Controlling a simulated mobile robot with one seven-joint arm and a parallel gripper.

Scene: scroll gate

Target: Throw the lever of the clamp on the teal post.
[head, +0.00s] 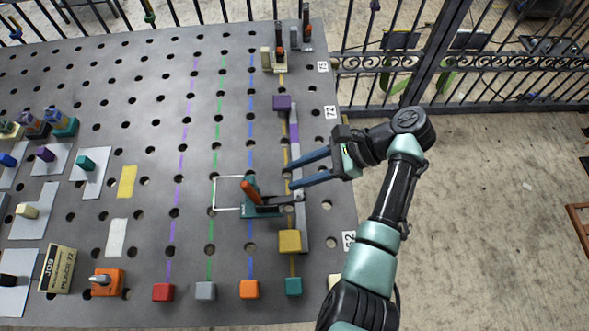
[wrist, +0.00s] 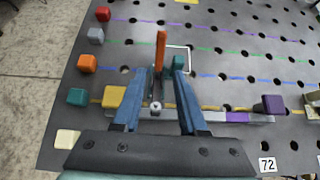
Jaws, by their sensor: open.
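The clamp on the teal post (head: 250,210) stands near the middle right of the board. Its orange lever (head: 251,192) sticks up and leans left in the head view. Its dark arm (head: 276,201) reaches right to the long grey bar (head: 302,228). My gripper (head: 290,174) is open, to the right of the lever and a little farther up the picture, with nothing held. In the wrist view the orange lever (wrist: 160,52) shows upright beyond the gap between my blue fingers, and the teal post (wrist: 179,65) shows just right of it. I cannot tell any contact.
A purple block (head: 282,102) and a yellow block (head: 290,241) sit by the bar's ends. A beige clamp (head: 267,60) and a grey clamp stand at the far end. Several coloured cubes line the near edge. A white outline (head: 214,193) lies left of the teal post.

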